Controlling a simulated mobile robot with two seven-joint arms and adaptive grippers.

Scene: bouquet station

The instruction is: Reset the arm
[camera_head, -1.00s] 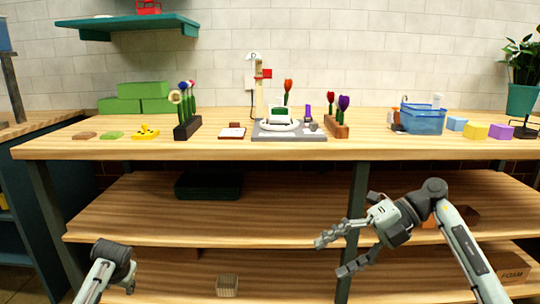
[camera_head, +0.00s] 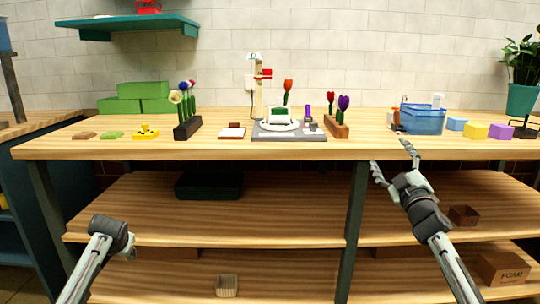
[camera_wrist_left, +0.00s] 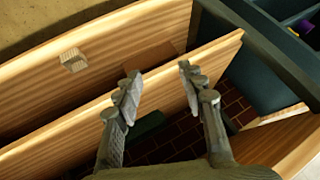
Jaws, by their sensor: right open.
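My right gripper (camera_head: 392,166) is open and empty in the head view. Its fingers point up and to the left, in front of the table's front edge at the right. My left arm (camera_head: 100,255) comes in at the lower left of the head view, and its gripper is hidden there. The left wrist view shows my left gripper (camera_wrist_left: 158,82) with its two fingers apart and nothing between them.
Lower shelves (camera_head: 290,205) hold a dark green bin (camera_head: 209,186) and a foam box (camera_head: 503,268). Space before the table is free.

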